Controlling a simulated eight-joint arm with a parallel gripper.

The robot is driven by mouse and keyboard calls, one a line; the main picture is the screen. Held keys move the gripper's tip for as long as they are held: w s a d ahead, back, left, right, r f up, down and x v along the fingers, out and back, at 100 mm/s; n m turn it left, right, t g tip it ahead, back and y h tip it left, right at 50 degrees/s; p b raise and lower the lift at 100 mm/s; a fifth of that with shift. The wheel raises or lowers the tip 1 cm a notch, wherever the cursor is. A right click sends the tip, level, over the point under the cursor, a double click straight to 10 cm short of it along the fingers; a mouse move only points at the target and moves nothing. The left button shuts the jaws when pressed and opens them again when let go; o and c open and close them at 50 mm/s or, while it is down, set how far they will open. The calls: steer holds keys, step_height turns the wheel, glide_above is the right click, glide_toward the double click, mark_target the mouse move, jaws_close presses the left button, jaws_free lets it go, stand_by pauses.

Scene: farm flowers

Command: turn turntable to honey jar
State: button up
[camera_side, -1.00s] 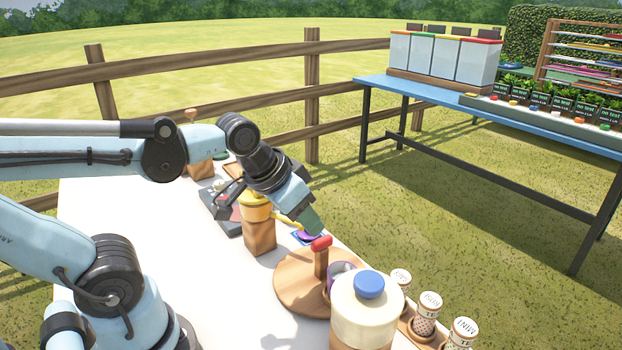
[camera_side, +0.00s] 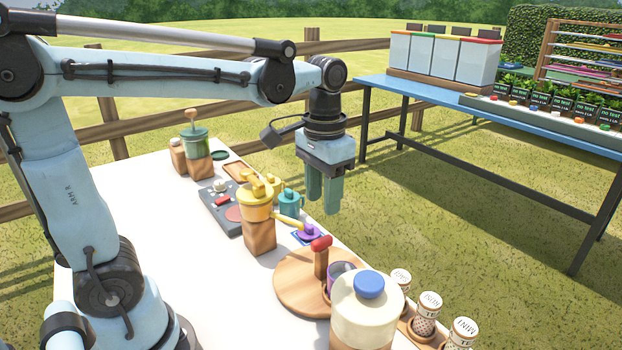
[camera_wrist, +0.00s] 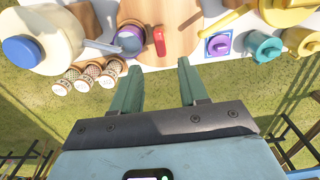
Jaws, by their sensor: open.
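The turntable (camera_side: 292,283) is a round wooden disc on the white table. A post with a red-tipped handle (camera_side: 321,244) stands on it, and a purple cup (camera_side: 341,272) is near its right edge. In the wrist view the turntable (camera_wrist: 183,28) is at the top, with the red handle (camera_wrist: 159,42) pointing toward me. A large cream jar with a blue lid (camera_side: 366,312) stands beside it, partly hiding it; I cannot tell whether this is the honey jar. My gripper (camera_side: 322,207) is open and empty, pointing down, raised above and apart from the red handle.
Several labelled tea tubes (camera_side: 427,312) stand in a rack at the right. A yellow pot on a wooden block (camera_side: 259,232), a teal pot (camera_side: 289,203) and a purple-knobbed item (camera_side: 309,231) are behind the turntable. Open air surrounds my gripper over the grass.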

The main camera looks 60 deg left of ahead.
mark_target(322, 239)
steer(key=shift+f, duration=4.35)
jaws_close()
